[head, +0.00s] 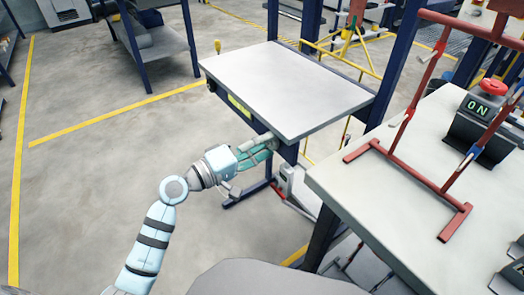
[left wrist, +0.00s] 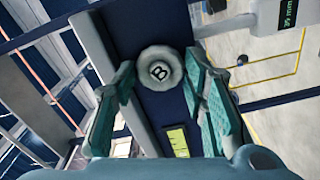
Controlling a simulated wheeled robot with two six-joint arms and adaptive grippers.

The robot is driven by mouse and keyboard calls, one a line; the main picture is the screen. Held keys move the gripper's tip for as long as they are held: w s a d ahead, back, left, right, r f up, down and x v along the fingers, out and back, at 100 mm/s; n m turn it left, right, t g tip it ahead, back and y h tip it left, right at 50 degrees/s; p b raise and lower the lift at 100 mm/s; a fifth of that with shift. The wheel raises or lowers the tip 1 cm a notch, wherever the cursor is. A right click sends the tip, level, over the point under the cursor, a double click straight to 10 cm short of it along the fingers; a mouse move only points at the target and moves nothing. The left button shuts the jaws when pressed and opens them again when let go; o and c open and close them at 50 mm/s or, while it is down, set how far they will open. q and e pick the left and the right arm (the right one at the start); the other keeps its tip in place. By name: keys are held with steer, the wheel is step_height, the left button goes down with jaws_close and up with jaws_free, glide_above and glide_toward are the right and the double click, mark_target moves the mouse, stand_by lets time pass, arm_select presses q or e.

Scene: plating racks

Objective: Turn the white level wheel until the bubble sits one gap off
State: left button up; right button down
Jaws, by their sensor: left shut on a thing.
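The pale level wheel (left wrist: 160,70), round and marked with a dark B, sits on the dark blue face of the bench. My left gripper (head: 265,146) is at the bench's front, near its right corner. My right gripper is not in view.
The bench (head: 290,85) has a bare grey top. A small display (left wrist: 289,14) reads 35 mm. Open floor lies at left.

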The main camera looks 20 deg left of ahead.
arm_select(q)
steer(key=shift+f+m+b, duration=0.25)
steer(key=shift+m+b, duration=0.05)
steer(key=shift+m, duration=0.3)
steer(key=m+b, duration=0.2)
steer(key=m, duration=0.2)
steer(key=shift+b, duration=0.4)
steer(key=shift+r+m+b, duration=0.1)
steer(key=shift+m+b, duration=0.55)
steer(key=shift+m, duration=0.65)
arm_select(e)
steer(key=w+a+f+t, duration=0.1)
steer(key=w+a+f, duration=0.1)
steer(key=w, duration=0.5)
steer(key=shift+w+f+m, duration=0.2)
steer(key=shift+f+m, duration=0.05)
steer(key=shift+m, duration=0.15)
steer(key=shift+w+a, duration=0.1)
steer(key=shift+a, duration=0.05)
arm_select(q)
steer(key=o, duration=0.9)
steer(key=shift+c, duration=0.2)
steer(key=shift+o, duration=0.2)
steer(key=shift+s+a, duration=0.1)
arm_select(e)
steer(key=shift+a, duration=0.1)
